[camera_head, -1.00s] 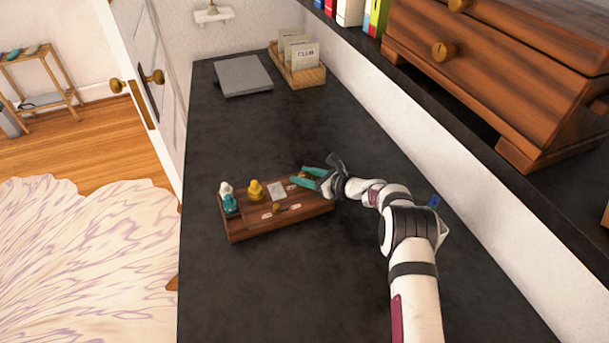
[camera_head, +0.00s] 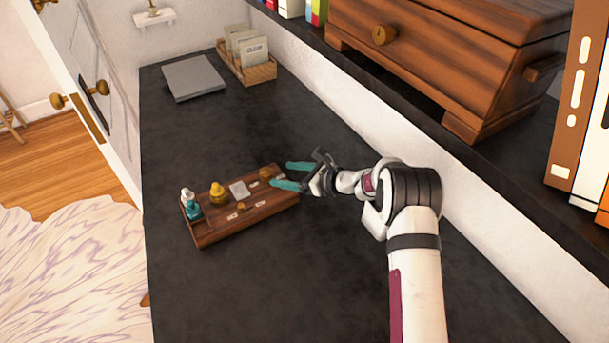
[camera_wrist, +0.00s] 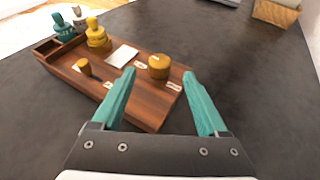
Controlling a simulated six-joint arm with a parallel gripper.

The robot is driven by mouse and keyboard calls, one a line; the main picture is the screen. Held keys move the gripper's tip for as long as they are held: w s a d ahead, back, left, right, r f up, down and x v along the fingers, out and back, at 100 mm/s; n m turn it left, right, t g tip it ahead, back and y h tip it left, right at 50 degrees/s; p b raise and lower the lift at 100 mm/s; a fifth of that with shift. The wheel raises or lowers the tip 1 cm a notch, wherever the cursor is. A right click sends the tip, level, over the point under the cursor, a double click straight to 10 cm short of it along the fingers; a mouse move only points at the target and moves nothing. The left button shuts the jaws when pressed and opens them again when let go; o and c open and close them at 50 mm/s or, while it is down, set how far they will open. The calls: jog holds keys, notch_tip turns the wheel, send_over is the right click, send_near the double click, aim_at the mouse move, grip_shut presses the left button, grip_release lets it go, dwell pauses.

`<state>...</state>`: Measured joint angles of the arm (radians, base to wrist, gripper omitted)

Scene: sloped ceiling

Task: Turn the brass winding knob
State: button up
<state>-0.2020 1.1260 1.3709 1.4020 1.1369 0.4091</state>
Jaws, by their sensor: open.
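A long brown wooden box (camera_head: 222,229) lies on the dark counter. A round, wide brass knob (camera_head: 265,173) stands on top near its right end. A smaller brass knob (camera_head: 240,206) stands nearer its front edge; I cannot tell by label which one is for winding. The wide knob also shows in the wrist view (camera_wrist: 159,69), as does the small one (camera_wrist: 84,68). My gripper (camera_head: 280,174), with teal fingers, is open and empty at the box's right end. In the wrist view, the wide knob appears between the fingertips (camera_wrist: 159,73), slightly beyond them, with visible gaps.
Yellow (camera_head: 218,194) and teal (camera_head: 193,211) figures stand at the box's left end, with a white-topped one behind. A white card (camera_head: 239,190) lies on top. A grey flat slab (camera_head: 193,78) and card tray (camera_head: 250,74) are farther back. The counter around the box is clear.

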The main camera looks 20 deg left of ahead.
jog(key=v, duration=0.8)
jog(key=shift+a+f, duration=0.1)
jog(key=s+d+r+n+g+h, duration=0.1)
jog(key=s+d+r+n+h, duration=0.5)
jog(key=s+n, duration=0.35)
jog(key=s+d+r+n+g+h, duration=0.2)
jog(key=s+d+r+n+h, duration=0.3)
jog(key=s+d+n, duration=0.5)
jog(key=s+d+m, duration=0.3)
jog(key=s, duration=1.5)
jog(key=shift+r+m+g, duration=0.35)
jog(key=shift+r+g, duration=0.05)
